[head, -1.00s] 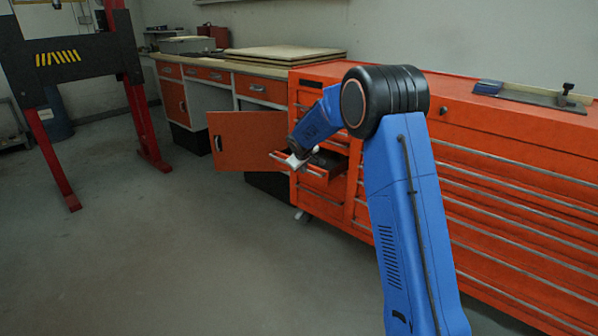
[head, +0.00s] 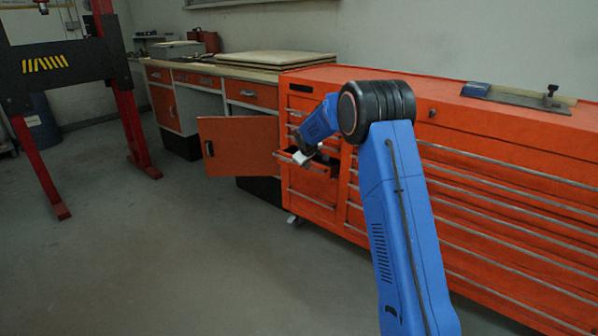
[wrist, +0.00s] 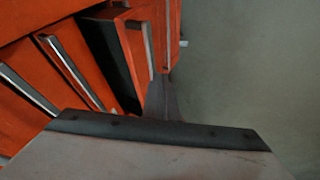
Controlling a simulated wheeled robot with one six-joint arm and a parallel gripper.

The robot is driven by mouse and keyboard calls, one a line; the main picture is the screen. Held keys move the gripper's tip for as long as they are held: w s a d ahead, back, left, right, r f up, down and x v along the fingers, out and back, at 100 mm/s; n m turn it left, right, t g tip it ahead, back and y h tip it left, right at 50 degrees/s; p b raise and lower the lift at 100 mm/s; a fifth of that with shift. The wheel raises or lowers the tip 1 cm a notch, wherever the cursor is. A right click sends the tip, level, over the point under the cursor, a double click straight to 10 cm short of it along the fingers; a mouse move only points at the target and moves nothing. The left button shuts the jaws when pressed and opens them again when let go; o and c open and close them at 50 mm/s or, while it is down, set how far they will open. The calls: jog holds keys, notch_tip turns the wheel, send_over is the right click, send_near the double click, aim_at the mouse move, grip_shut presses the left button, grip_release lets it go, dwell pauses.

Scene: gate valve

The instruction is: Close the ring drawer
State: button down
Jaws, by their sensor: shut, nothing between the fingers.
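The ring drawer (head: 316,166) is a small orange drawer with a silver front edge, pulled partly out of the left column of the orange tool cabinet. Its dark inside shows in the head view and again in the wrist view (wrist: 105,50), where its front stands out from the cabinet face. My gripper (head: 299,158) is at the drawer's front, partly hidden by my arm. In the wrist view my gripper (wrist: 163,82) is shut and empty, its tips close against the outer side of the drawer front; I cannot tell for sure whether they touch.
An orange cupboard door (head: 238,146) hangs open just left of the drawer. A wooden workbench (head: 235,72) stands behind it, and a red and black lift frame (head: 75,75) is at far left. The grey floor (head: 190,265) in front is clear.

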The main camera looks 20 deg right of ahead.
jog(key=w+d, duration=0.3)
jog(key=d, duration=0.2)
jog(key=w+d, duration=0.2)
jog(key=shift+w+d, duration=0.3)
jog(key=shift+d, duration=0.1)
jog(key=shift+w+d, duration=0.3)
jog(key=shift+d, duration=0.1)
jog(key=shift+d+r, duration=0.1)
jog(key=shift+r, duration=0.05)
